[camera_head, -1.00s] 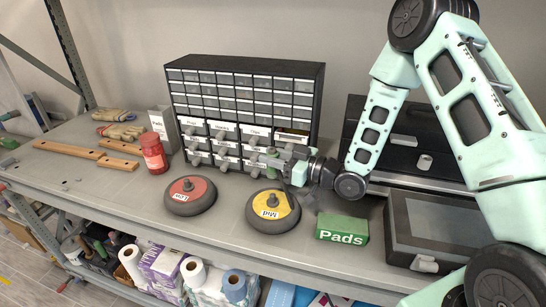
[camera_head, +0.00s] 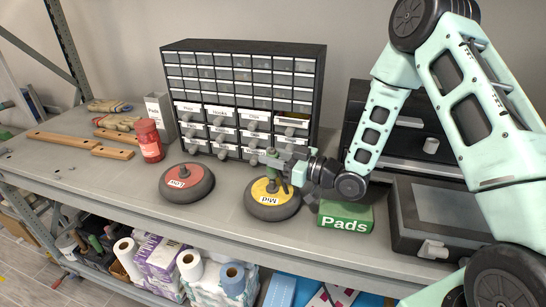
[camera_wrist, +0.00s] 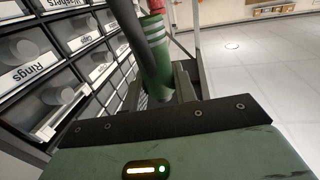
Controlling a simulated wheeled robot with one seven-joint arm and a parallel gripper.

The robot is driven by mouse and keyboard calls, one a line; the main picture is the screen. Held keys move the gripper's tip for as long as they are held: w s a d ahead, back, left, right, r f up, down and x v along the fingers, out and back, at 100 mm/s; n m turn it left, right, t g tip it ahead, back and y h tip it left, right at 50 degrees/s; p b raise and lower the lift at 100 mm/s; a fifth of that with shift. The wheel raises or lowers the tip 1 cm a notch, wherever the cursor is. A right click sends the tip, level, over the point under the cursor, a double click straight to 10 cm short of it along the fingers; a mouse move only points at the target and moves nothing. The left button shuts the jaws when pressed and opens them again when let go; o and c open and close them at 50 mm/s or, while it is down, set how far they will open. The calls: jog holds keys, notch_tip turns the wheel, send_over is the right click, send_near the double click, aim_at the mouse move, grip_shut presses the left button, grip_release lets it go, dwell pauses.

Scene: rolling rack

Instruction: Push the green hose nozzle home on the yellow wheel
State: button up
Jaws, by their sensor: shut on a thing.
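The yellow wheel (camera_head: 259,191), labelled "Mid", lies flat on the bench with a dark tyre. My gripper (camera_head: 280,165) is above its far side, shut on the green hose nozzle (camera_head: 271,176). The nozzle stands roughly upright over the wheel's middle. I cannot tell whether its lower end touches the wheel or is inside its hub. In the wrist view the nozzle (camera_wrist: 160,75) sits between my fingers, a green cylinder with pale rings and a dark tube beside it. Its lower end is hidden there.
A red wheel (camera_head: 184,183) lies to the left, with a red bottle (camera_head: 149,141) behind it. A green "Pads" box (camera_head: 345,216) is close on the right. The drawer cabinet (camera_head: 321,75) stands behind, with one drawer pulled out. A dark case (camera_head: 440,215) fills the right.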

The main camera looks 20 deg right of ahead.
aim_at(277, 171)
jog(key=shift+f, duration=0.15)
jog(key=shift+f+b, duration=2.15)
jog(key=shift+b, duration=0.05)
jog(key=o, duration=1.1)
jog(key=shift+r+b, duration=1.25)
jog(key=shift+r, duration=3.8)
